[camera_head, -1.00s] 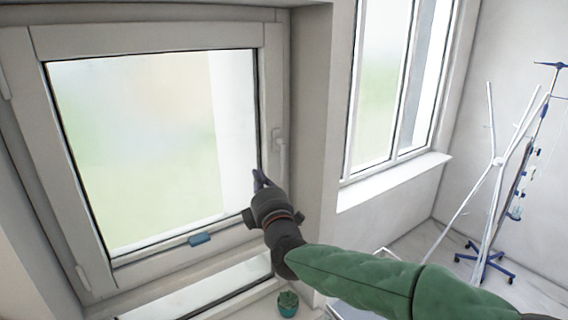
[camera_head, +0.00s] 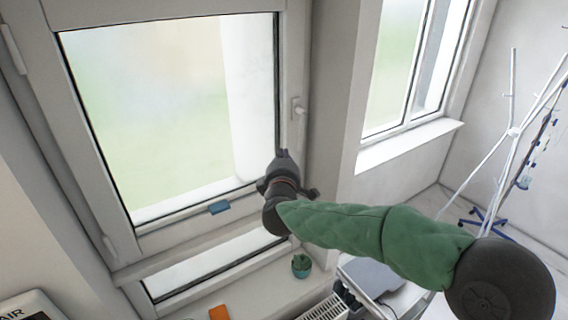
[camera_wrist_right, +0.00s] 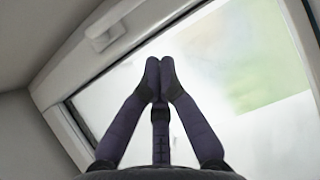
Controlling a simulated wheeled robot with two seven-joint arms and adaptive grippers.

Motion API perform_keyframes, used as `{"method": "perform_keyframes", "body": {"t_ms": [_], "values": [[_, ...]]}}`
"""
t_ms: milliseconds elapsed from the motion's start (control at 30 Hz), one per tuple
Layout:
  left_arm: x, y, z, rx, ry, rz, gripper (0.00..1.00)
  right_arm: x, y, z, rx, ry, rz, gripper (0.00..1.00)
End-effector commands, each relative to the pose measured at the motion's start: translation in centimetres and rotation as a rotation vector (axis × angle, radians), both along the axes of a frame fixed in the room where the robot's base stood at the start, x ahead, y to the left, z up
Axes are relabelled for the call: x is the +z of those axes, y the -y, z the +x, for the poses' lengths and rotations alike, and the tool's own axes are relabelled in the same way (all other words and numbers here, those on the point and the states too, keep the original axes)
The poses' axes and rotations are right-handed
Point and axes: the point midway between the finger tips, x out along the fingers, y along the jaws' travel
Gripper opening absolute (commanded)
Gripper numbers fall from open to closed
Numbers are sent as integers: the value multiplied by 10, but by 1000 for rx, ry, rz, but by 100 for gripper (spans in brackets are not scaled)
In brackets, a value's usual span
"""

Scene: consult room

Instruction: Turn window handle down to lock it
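The white window handle (camera_head: 298,107) is on the right side of the window frame (camera_head: 292,65) in the head view. It also shows at the upper left of the wrist view (camera_wrist_right: 100,38), where its lever runs toward the top right. My right gripper (camera_head: 282,154) is below and slightly left of the handle in the head view, in front of the frame's edge. In the wrist view its dark fingertips (camera_wrist_right: 160,70) are together, with nothing visible between them, and apart from the handle in the picture. My left gripper is in neither view.
A blue piece (camera_head: 219,207) is on the lower window frame. A small potted plant (camera_head: 301,266) and an orange object (camera_head: 219,313) are on the sill below. A radiator (camera_head: 327,308) is at the bottom. A second window (camera_head: 405,70) and a white stand (camera_head: 513,132) are to the right.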

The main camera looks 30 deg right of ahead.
Motion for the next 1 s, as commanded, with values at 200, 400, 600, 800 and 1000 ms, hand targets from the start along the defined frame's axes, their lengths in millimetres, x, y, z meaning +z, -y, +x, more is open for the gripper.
{"method": "perform_keyframes", "body": {"t_ms": [200, 400, 600, 800, 1000], "values": [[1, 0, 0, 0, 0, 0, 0, -1, 21, 35, -2, 1, -1, 0], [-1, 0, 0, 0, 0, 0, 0, -2, 47, 40, -2, 3, 1, 0], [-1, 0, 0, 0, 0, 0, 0, -2, 56, 42, 0, 2, 0, 0], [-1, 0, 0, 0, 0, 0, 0, -2, 56, 42, 1, 2, 0, 0], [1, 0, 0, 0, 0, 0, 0, -2, 58, 43, 1, 1, 0, 0]]}}
